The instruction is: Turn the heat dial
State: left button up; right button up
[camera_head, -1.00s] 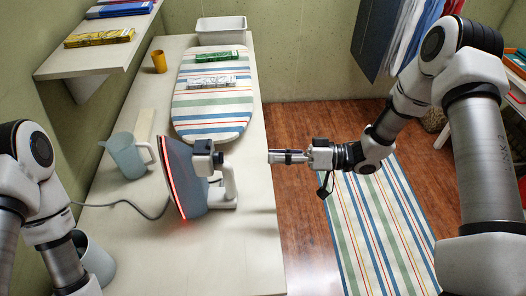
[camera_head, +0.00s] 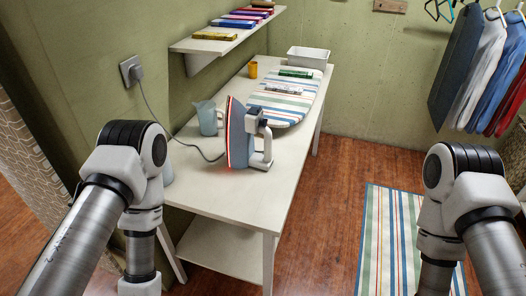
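The iron (camera_head: 240,137) stands upright on its heel on the white table, with its soleplate facing left and a red glow along the edge. Its handle and a dark round part (camera_head: 253,117), which may be the heat dial, face right. The grey cord (camera_head: 184,144) runs from the iron to a plug in the wall outlet (camera_head: 132,70). My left arm comes in at the left and my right arm at the right, both bent downward. Neither gripper shows in the head view, and no gripper is at the iron.
A striped ironing board (camera_head: 280,108) lies on the white table (camera_head: 205,182), with small boxes on it. A translucent jug (camera_head: 208,118) stands left of the iron. A yellow cup (camera_head: 253,70) and white bin (camera_head: 307,58) are farther back. Clothes hang at right.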

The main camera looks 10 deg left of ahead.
aim_at(263, 123)
jog(key=u, duration=0.45)
jog(key=k+u, duration=0.1)
jog(key=u, duration=0.4)
jog(key=j+u, duration=0.1)
jog(key=u, duration=0.35)
jog(key=k+u, duration=0.1)
jog(key=u, duration=0.4)
jog(key=j+u, duration=0.1)
jog(key=u, duration=0.35)
jog(key=j+u, duration=0.1)
jog(key=u, duration=0.35)
jog(key=k+l+u, duration=0.2)
jog(key=l+u, duration=0.25)
jog(key=k+l+u, duration=0.25)
jog(key=l+u, duration=0.15)
jog(key=k+l+u, duration=0.65)
jog(key=u, duration=0.2)
jog(key=k+l+u, duration=0.1)
jog(key=k+u, duration=0.35)
jog(key=i, duration=0.05)
